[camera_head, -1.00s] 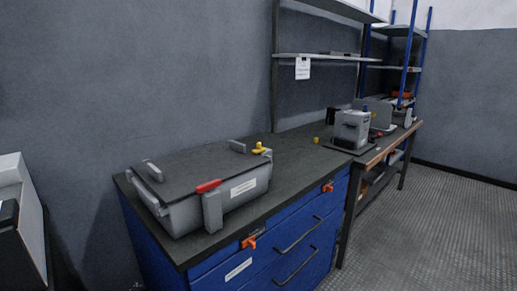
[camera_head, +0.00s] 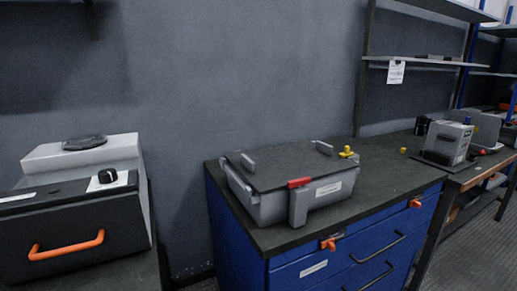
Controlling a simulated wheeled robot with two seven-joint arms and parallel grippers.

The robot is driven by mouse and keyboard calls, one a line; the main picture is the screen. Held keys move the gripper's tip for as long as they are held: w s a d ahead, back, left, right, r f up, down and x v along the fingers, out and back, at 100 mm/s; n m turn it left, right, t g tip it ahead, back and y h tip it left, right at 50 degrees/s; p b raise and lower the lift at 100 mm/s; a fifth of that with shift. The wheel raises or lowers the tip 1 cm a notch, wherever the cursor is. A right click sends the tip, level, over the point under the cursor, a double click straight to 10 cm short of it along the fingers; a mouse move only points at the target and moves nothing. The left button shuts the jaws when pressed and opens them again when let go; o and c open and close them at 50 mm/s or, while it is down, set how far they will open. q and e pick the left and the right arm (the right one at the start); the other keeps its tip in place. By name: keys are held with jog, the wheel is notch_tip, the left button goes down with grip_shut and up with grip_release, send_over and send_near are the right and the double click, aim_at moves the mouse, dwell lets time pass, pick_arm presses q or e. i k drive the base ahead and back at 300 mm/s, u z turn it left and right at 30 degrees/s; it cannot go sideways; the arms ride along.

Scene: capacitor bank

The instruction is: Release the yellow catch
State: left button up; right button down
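A grey box with a dark lid (camera_head: 290,165) sits on the dark top of a blue drawer cabinet. A yellow catch (camera_head: 347,152) stands at the box's back right corner. A red catch (camera_head: 299,183) is at the top of a grey upright piece on the box's front side. A small separate yellow piece (camera_head: 403,150) lies on the worktop to the right of the box. Neither of my grippers shows in the head view.
The blue cabinet (camera_head: 240,250) has orange latches (camera_head: 329,244) and dark drawer handles. At left stands a grey and black unit with an orange handle (camera_head: 66,246). A grey device (camera_head: 447,143) stands on the bench at right. The worktop right of the box is mostly clear.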

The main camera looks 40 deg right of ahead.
aim_at(347, 153)
jog(key=u, duration=0.85)
jog(key=k, duration=0.6)
jog(key=z, duration=1.3)
